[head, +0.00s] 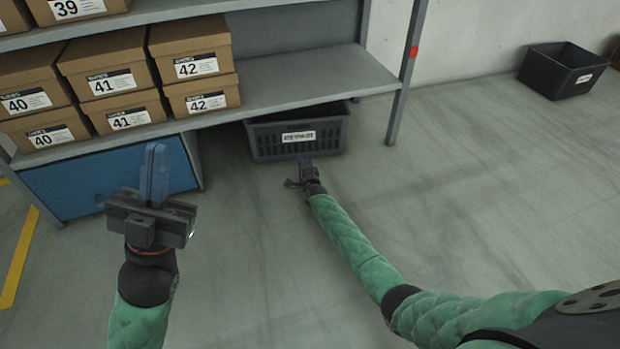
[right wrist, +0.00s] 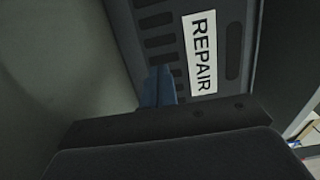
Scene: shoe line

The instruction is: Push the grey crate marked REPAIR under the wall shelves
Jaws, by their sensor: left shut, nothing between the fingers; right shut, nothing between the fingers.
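The grey crate (head: 272,144) stands on the floor with its back part beneath the lowest board of the wall shelves (head: 300,80). Its front sticks out a little past the board's edge. Its white label reads REPAIR in the right wrist view, where the slotted crate wall (right wrist: 160,35) fills the upper middle. My right gripper (head: 304,165) is shut and empty, low at the crate's front wall below the label; its blue fingertips (right wrist: 158,85) point at that wall, and I cannot tell if they touch. My left gripper (head: 154,175) is shut and empty, raised in front of the shelves.
A blue cabinet (head: 110,178) stands under the shelves, left of the crate. Shoe boxes (head: 110,80) fill the shelf's left part. A grey shelf post (head: 406,75) rises right of the crate. Another dark crate (head: 562,72) stands by the wall, far right. The floor between is clear.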

